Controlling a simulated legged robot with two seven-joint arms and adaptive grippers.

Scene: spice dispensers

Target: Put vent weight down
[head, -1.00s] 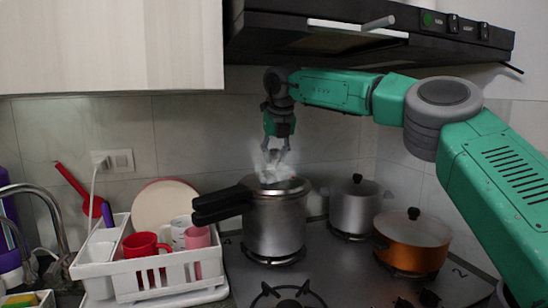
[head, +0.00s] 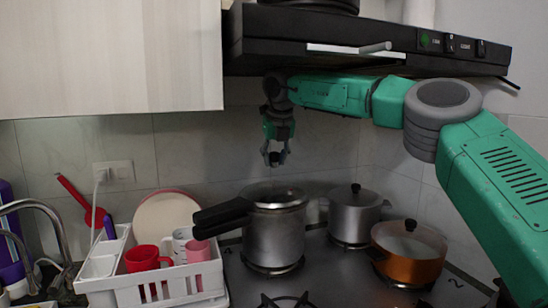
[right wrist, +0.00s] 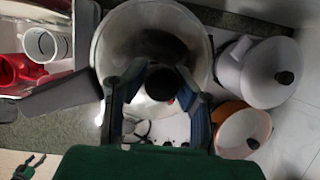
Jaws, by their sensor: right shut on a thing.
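My right gripper (head: 275,158) is shut on a small dark weight (right wrist: 163,84) and holds it in the air above the pressure cooker. In the right wrist view the weight is a round black shape between the two fingers (right wrist: 160,105). The silver pressure cooker (head: 275,232) stands on the stove with its black handle to the left. Its lid (head: 274,195) is clear of the gripper, with a visible gap below the fingertips. It also shows in the right wrist view (right wrist: 112,45), partly hidden by my gripper.
A silver lidded pot (head: 354,218) and an orange pot (head: 408,255) stand right of the cooker. A white dish rack (head: 165,282) with a red mug (head: 146,259) is at left. The range hood (head: 360,45) hangs above my arm. A front burner (head: 286,300) is empty.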

